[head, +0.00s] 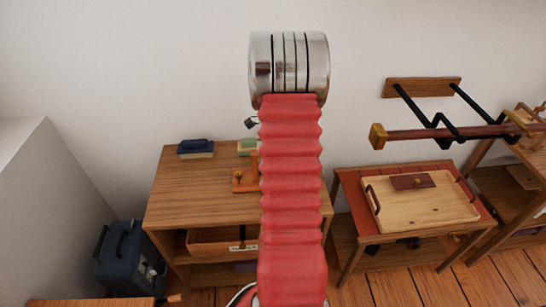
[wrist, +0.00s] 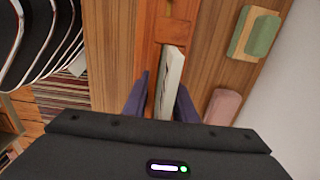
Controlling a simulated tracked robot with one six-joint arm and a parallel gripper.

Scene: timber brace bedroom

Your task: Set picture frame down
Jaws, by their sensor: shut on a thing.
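My gripper (wrist: 162,98) is shut on a thin cream slab (wrist: 172,72), seen nearly edge-on between the two dark fingers in the wrist view. It appears to be the picture frame; its face does not show. Below it is the brown wooden top of a shelf unit (head: 195,190), with an orange-brown wooden piece (wrist: 168,28) close by. I cannot tell whether the slab touches either. In the head view my red arm hides the gripper and the slab.
A green block on a tan base (wrist: 262,35) and a pink object (wrist: 222,106) are right of the gripper in the wrist view. A wooden tray (head: 420,205) lies on the red-topped table to the right.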

